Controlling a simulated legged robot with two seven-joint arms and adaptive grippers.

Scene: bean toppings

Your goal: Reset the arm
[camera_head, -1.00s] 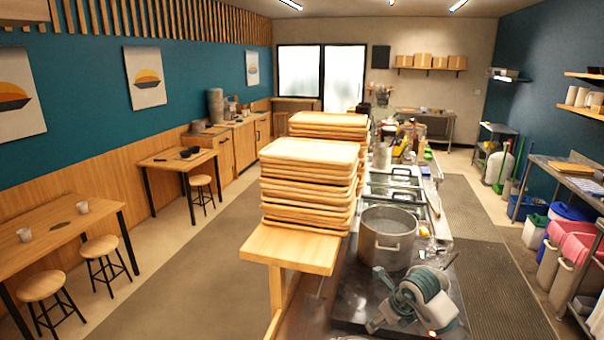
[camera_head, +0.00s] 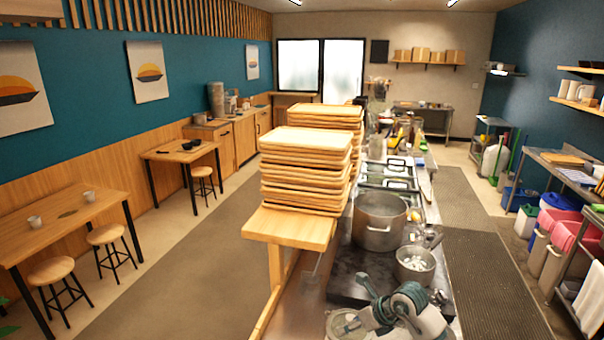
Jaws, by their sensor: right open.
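My right gripper (camera_head: 358,306), grey and teal, is at the bottom of the head view, over the near end of the counter. Its jaws are open, with one fingertip pointing up and left and the other lower left. I see nothing held between them. The arm behind it is mostly out of the picture. A small metal pot (camera_head: 415,265) with pale contents stands just beyond the gripper, apart from it. My left gripper is not in view.
A large steel pot (camera_head: 379,222) stands on the dark stove top (camera_head: 345,272). Stacked wooden trays (camera_head: 305,170) rise on a wooden ledge (camera_head: 288,228) at its left. A pale round item (camera_head: 342,322) lies by the gripper. Both aisles look clear.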

